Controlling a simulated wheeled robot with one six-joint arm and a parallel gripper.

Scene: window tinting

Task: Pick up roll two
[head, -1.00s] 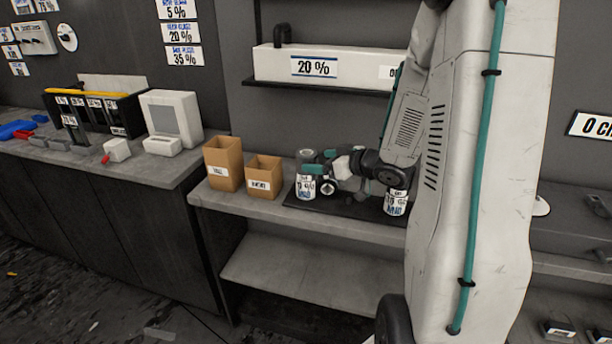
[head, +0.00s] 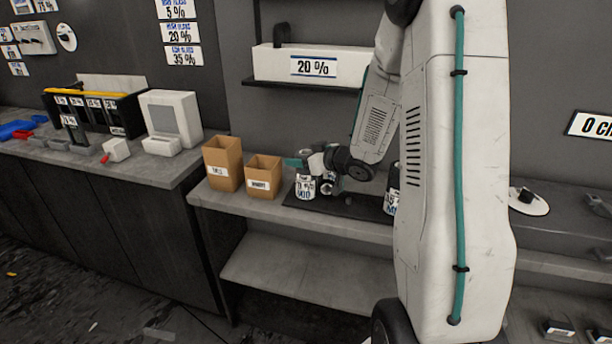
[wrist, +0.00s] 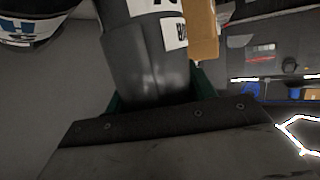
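A grey roll (head: 305,188) with a white label stands upright at the left end of a black mat (head: 345,205) on the shelf. A second labelled roll (head: 391,201) stands at the mat's right end, partly hidden by my arm. I cannot tell from the labels which is roll two. My gripper (head: 305,163) is at the upper part of the left roll. In the wrist view that roll (wrist: 150,65) fills the space between my dark green fingers, one showing at each side. Whether they press on it cannot be seen.
Two open cardboard boxes (head: 223,165) (head: 263,177) stand just left of the left roll. A long white box (head: 275,63) marked 20 % sits on the upper shelf above. A lower shelf (head: 300,268) is empty. A counter (head: 100,165) with tools is at the left.

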